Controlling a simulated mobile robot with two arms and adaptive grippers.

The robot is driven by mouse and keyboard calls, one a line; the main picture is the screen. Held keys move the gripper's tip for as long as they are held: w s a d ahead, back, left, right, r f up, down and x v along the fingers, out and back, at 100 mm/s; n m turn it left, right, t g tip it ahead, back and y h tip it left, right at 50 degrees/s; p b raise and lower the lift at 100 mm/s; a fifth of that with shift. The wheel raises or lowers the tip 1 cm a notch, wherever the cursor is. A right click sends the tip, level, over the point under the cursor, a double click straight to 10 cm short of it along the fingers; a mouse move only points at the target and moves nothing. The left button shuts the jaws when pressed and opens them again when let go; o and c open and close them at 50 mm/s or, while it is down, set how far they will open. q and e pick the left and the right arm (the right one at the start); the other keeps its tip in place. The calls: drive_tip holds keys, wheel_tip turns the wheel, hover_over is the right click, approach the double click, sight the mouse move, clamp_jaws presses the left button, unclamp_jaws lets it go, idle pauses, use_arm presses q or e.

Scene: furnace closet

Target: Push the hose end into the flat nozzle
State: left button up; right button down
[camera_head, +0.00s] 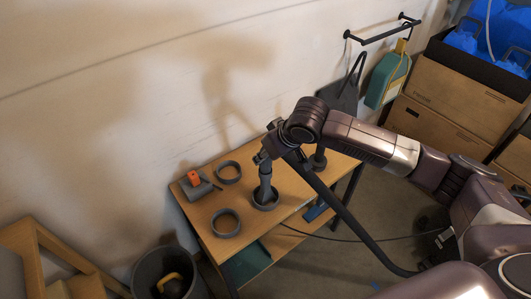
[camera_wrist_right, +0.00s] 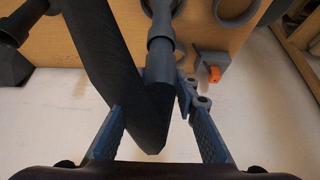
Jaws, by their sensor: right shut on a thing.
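My right gripper (camera_head: 268,153) is above the bench and shut on the end of a black hose (camera_head: 345,212). In the right wrist view the hose (camera_wrist_right: 112,65) bends sharply between the fingers (camera_wrist_right: 154,100). A stepped grey tube piece (camera_wrist_right: 160,55) runs from that bend down toward a ring on the bench. In the head view this grey piece (camera_head: 265,175) stands nearly upright inside the ring (camera_head: 266,203). I cannot tell where the hose end stops and a nozzle starts. Another dark upright piece (camera_head: 318,158) stands to its right; its shape is partly hidden. My left gripper is out of view.
The wooden bench (camera_head: 205,208) also bears two empty rings (camera_head: 226,223) (camera_head: 229,172) and a grey block with an orange part (camera_head: 194,178). A dark bin (camera_head: 150,264) stands at the lower left. The wall is close behind. Boxes (camera_head: 462,98) stand at the right.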

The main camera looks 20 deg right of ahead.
drive_tip(key=shift+f, duration=1)
drive_tip(key=c, duration=1.4)
unclamp_jaws()
drive_tip(key=shift+r, duration=0.1)
drive_tip(key=shift+c, duration=0.2)
drive_tip(key=shift+s+d+r+p, duration=0.1)
drive_tip(key=shift+s+r+p, duration=0.15)
drive_tip(key=shift+r+p, duration=0.45)
drive_tip(key=p+v, duration=0.6)
drive_tip(key=p, duration=0.1)
drive_tip(key=shift+s+r, duration=0.2)
drive_tip(key=shift+s, duration=0.05)
drive_tip(key=shift+f, duration=0.1)
